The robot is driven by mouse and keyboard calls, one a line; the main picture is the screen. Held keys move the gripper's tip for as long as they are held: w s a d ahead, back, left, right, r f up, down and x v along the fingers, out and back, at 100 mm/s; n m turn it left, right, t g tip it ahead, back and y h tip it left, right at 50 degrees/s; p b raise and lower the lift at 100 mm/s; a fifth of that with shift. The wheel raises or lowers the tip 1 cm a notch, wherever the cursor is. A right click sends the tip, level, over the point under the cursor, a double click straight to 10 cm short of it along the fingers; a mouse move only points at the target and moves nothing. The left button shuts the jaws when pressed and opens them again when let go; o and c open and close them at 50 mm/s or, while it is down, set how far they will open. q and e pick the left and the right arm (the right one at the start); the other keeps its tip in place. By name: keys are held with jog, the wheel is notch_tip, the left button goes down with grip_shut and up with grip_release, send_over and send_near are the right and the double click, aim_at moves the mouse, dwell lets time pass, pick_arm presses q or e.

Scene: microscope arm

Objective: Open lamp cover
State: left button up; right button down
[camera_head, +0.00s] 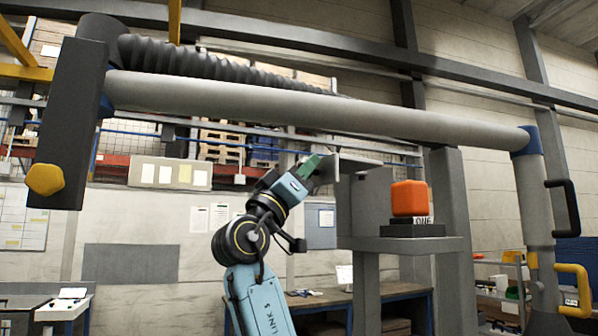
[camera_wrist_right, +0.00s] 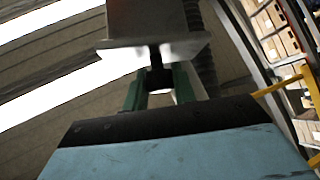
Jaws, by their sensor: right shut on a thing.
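My right gripper (camera_head: 332,165) reaches up from below in the head view, at the upper left of a dark grey box (camera_head: 370,203). In the right wrist view, the green fingers of my right gripper (camera_wrist_right: 160,86) are shut on a short dark knob (camera_wrist_right: 155,60). The knob sticks out from a pale grey flanged plate (camera_wrist_right: 150,48), which looks like the lamp cover. In the head view a thin dark plate (camera_head: 358,159) shows at the box top beside the fingertips. I cannot tell how far it is open. The left gripper is not in view.
An orange block (camera_head: 409,198) sits on a dark base on the grey shelf (camera_head: 400,243), right of the box. A thick grey beam (camera_head: 300,106) crosses above my gripper. A dark upright (camera_head: 75,120) with a yellow knob (camera_head: 45,179) stands at the left.

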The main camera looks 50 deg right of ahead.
jog(key=shift+r, duration=0.1)
jog(key=c, duration=1.1)
grip_release()
jog(key=shift+s+d, duration=0.1)
jog(key=shift+c, duration=0.2)
jog(key=b+v, duration=0.4)
jog(key=v, duration=0.9)
jog(key=shift+f, duration=0.2)
